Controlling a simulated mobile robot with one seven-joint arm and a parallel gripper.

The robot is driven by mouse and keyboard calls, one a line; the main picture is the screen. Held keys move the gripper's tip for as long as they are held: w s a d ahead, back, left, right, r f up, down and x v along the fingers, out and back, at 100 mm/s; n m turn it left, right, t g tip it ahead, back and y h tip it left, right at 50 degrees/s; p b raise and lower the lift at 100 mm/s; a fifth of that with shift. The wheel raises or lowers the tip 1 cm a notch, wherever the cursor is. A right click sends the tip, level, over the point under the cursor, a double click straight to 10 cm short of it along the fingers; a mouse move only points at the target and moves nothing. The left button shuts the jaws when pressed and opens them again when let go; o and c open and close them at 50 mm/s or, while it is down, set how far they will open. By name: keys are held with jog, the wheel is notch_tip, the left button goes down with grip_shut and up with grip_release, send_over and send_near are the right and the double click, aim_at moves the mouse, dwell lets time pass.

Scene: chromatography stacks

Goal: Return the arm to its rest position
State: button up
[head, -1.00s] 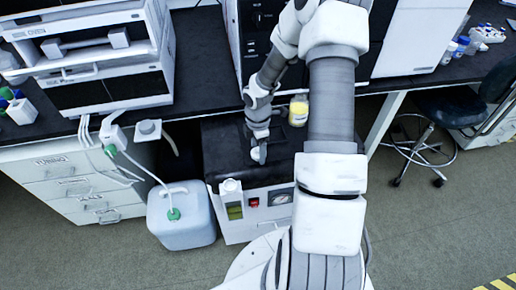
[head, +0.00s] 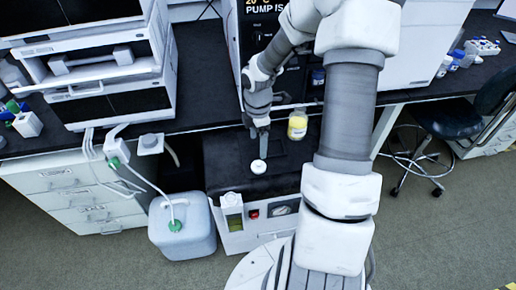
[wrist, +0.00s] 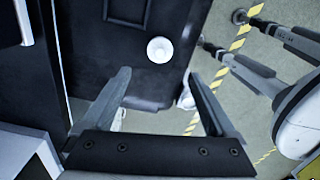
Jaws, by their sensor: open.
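My arm reaches out over the black-topped unit (head: 215,170). My gripper (head: 261,145) points down just above it in the head view. In the wrist view my gripper (wrist: 162,85) shows two spread fingers with nothing held between them. A small white round object (head: 258,167) sits on the black top, just below the fingertips in the head view. In the wrist view this white object (wrist: 160,49) lies beyond the fingertips, apart from them.
A yellow-filled jar (head: 298,124) stands close to the right of my gripper. A tall dark instrument (head: 232,30) rises behind. A jug with a green cap (head: 183,235) stands on the floor, left. A stool (head: 447,115) is at right, with open floor around it.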

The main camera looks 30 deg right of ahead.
jog(key=shift+r, duration=0.7)
jog(key=s+a+r+m+t+p, duration=0.1)
jog(key=s+a+r+m, duration=0.3)
jog(key=r, duration=0.6)
jog(key=s+a+r+m+t+p, duration=0.2)
jog(key=s+a+r+m, duration=0.2)
jog(key=s+r+m, duration=0.3)
jog(key=s+a+r+m+t+p, duration=0.1)
jog(key=s+a+r+m, duration=0.3)
jog(key=r, duration=0.9)
jog(key=shift+s+a+r+m+t+p, duration=0.15)
jog(key=shift+s+r+m+t+p, duration=0.45)
jog(key=shift+s, duration=1.25)
